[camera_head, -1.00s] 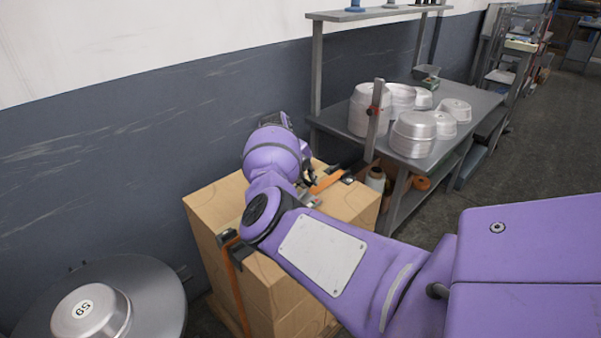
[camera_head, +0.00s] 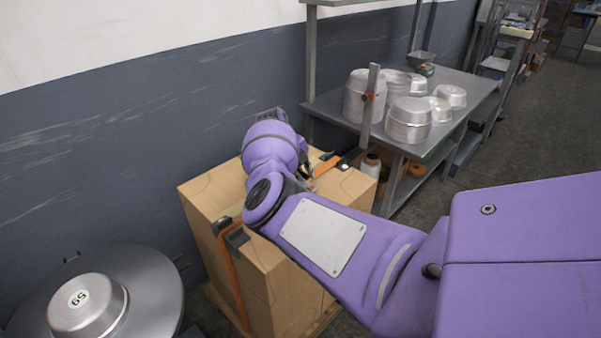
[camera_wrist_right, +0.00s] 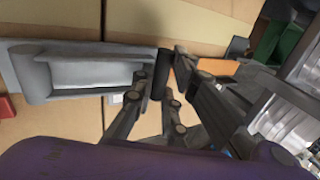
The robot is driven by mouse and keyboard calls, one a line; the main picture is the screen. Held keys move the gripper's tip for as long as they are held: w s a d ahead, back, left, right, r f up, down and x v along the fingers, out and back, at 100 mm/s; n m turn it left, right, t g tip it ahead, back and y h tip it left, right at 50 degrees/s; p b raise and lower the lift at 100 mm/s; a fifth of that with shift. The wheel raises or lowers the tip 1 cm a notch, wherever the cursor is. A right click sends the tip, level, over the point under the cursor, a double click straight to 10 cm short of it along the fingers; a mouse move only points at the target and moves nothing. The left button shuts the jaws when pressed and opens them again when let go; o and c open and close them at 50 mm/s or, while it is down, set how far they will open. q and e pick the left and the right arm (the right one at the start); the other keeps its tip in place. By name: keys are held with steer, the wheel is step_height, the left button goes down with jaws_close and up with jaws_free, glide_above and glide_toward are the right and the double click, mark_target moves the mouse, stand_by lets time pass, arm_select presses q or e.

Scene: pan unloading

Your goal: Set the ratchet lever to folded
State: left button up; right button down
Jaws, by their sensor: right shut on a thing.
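The ratchet lever (camera_wrist_right: 90,72) is a grey metal frame in the right wrist view, reaching from the left edge to a dark bar at the picture's middle. My right gripper (camera_wrist_right: 161,62) has its two fingers on either side of that dark end and is shut on the lever. In the head view my right gripper (camera_head: 307,172) is small and partly hidden by my purple wrist. The orange strap (camera_head: 326,165) runs over the cardboard box (camera_head: 215,190) beside it. I cannot tell the lever's exact angle. My left gripper is out of view.
A grey table (camera_head: 440,140) with several metal pans (camera_head: 408,119) and an upright post (camera_head: 369,105) stands right of the box. A round grey stand (camera_head: 155,275) with a pan marked 59 (camera_head: 85,305) is at lower left. The wall is close behind the box.

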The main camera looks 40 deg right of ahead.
steer(key=c, duration=1.8)
jaws_free()
steer(key=shift+d+r, duration=0.15)
steer(key=shift+d, duration=0.25)
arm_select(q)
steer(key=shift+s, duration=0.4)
arm_select(e)
steer(key=shift+o, duration=0.3)
steer(key=shift+a, duration=0.1)
steer(key=shift+a+r, duration=0.2)
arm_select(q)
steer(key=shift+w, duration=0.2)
arm_select(e)
steer(key=v, duration=1.1)
steer(key=shift+r, duration=0.15)
